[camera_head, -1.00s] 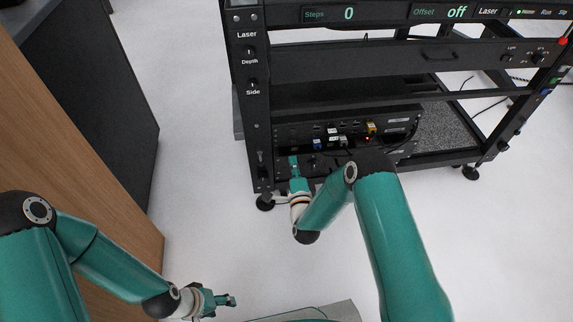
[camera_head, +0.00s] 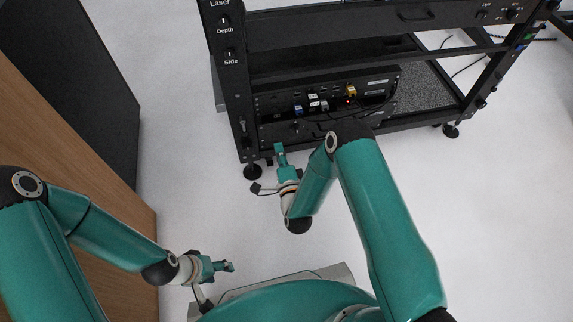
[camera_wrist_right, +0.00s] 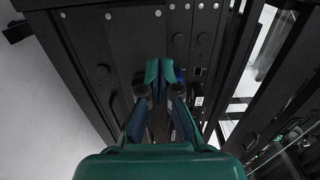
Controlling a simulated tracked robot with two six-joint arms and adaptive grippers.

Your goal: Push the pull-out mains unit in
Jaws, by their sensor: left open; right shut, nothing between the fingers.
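The mains unit appears to be the black panel with plugs and sockets (camera_head: 372,82) low in the rack. How far it stands out cannot be told. My right gripper (camera_head: 279,149) is shut and empty, just in front of the rack's lower left part, below the panel in the picture. In the right wrist view its fingertips (camera_wrist_right: 160,72) point at a dark panel (camera_wrist_right: 110,60) with round heads and sockets; contact cannot be judged. My left gripper (camera_head: 228,267) is open and empty, low over the floor, far from the rack.
The black rack (camera_head: 231,85) stands on feet, with a drawer handle above and cables at the panel. A grey textured shelf (camera_head: 428,90) lies right of the panel. A wood-sided cabinet (camera_head: 60,150) stands at the left. The pale floor between is clear.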

